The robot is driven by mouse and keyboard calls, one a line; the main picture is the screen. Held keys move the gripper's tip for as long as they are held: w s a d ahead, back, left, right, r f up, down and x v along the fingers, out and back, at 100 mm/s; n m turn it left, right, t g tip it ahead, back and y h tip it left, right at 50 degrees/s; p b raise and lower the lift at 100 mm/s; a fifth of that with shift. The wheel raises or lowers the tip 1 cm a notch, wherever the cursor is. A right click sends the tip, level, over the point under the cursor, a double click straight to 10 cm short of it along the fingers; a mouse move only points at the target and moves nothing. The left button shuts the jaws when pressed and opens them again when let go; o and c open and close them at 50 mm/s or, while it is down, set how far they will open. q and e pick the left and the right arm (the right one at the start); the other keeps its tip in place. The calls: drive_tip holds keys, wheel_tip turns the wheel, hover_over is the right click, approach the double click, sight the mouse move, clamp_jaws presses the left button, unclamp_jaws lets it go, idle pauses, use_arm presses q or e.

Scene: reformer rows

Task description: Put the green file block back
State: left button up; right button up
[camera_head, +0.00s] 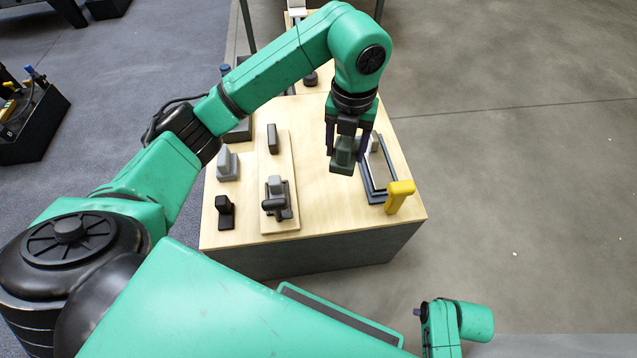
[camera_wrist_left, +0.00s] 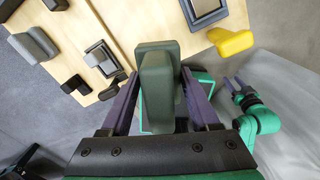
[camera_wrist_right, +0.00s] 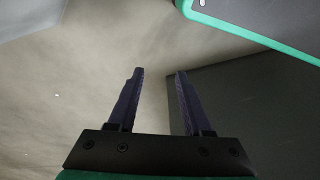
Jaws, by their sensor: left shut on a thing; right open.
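The green file block (camera_head: 342,160) is dark grey-green with a stepped shape. My left gripper (camera_head: 347,150) is shut on it and holds it upright, seemingly above the wooden table top, just left of a dark rectangular frame (camera_head: 368,184). The block fills the middle of the left wrist view (camera_wrist_left: 157,90), between the two purple fingers. Its underside and any gap to the table are hidden. My right gripper (camera_wrist_right: 158,72) is open and empty, low in front of the table; its arm shows at the lower right of the head view.
A yellow block (camera_head: 399,196) stands at the frame's front right corner. A pale board (camera_head: 281,222) on the left carries dark and grey pieces. A grey block (camera_head: 228,164) and a black block (camera_head: 224,211) stand left of the board. Bare wood lies between board and frame.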

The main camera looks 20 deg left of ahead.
sight(339, 203)
use_arm(q)
wheel_tip(339, 203, down, 19)
drive_tip(key=b, duration=0.4)
drive_tip(key=shift+f, duration=0.2)
drive_tip(key=shift+w, duration=0.1)
drive_tip(key=shift+f, duration=0.15)
drive_tip(key=o, duration=1.2)
use_arm(e)
wheel_tip(339, 203, up, 11)
drive_tip(key=a, duration=0.1)
drive_tip(key=shift+a+y, duration=0.2)
drive_tip(key=shift+y, duration=0.1)
